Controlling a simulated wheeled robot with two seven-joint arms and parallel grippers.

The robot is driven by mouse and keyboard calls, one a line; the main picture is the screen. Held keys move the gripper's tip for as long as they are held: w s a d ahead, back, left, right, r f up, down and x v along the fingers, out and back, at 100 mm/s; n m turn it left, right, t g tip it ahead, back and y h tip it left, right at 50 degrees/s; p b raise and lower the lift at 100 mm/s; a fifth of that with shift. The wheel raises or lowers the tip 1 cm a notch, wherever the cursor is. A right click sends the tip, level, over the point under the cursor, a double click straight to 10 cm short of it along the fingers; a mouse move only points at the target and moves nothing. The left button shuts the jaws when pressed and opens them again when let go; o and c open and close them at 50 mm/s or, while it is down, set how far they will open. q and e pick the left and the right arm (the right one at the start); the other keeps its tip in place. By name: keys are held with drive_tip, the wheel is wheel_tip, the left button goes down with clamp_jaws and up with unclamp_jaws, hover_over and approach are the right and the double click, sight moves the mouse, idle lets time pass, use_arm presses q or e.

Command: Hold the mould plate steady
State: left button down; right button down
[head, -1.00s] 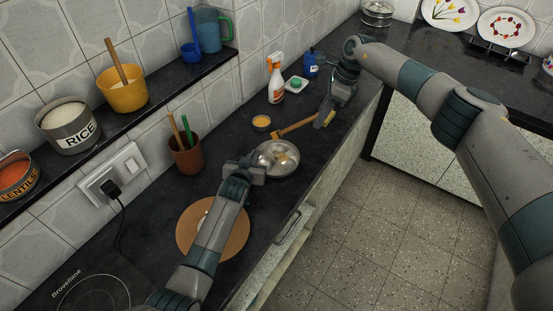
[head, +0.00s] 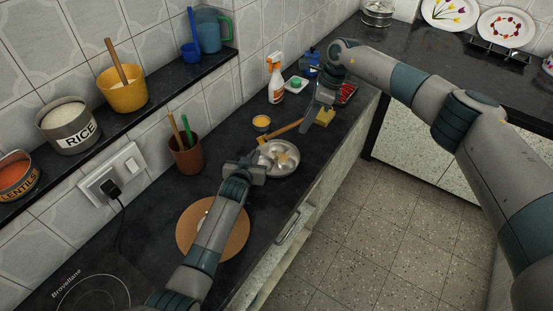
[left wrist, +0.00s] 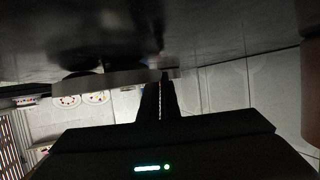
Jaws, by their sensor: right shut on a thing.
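The mould plate (head: 288,170), a round metal plate with shallow cups, is on the dark counter in the head view. My left gripper (head: 257,168) is at its left rim. In the left wrist view my left gripper's fingers (left wrist: 159,96) are close together at the plate's grey edge (left wrist: 105,82), seemingly with the rim between them. My right gripper (head: 308,116) is shut on the wooden handle of a brush (head: 285,131). The brush head is over the plate's far left rim; whether it touches is unclear.
A small bowl of yellow liquid (head: 261,123) stands behind the plate. A yellow sponge (head: 325,117) lies right of it, and a spray bottle (head: 275,80) stands further back. A round wooden board (head: 186,234) lies under my left arm. The counter edge is close on the right.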

drive_tip(key=shift+f, duration=0.1)
idle(0.3)
drive_tip(key=shift+f, duration=2.9)
drive_tip(key=shift+f, duration=0.1)
drive_tip(key=shift+s, duration=0.1)
drive_tip(key=shift+s+d, duration=0.55)
drive_tip(key=shift+d, duration=0.3)
drive_tip(key=shift+s+d, duration=0.5)
drive_tip(key=shift+d, duration=0.3)
drive_tip(key=shift+d, duration=0.1)
drive_tip(key=s+d, duration=0.2)
drive_tip(key=d, duration=0.1)
drive_tip(key=shift+s, duration=0.1)
drive_tip(key=shift+a, duration=0.1)
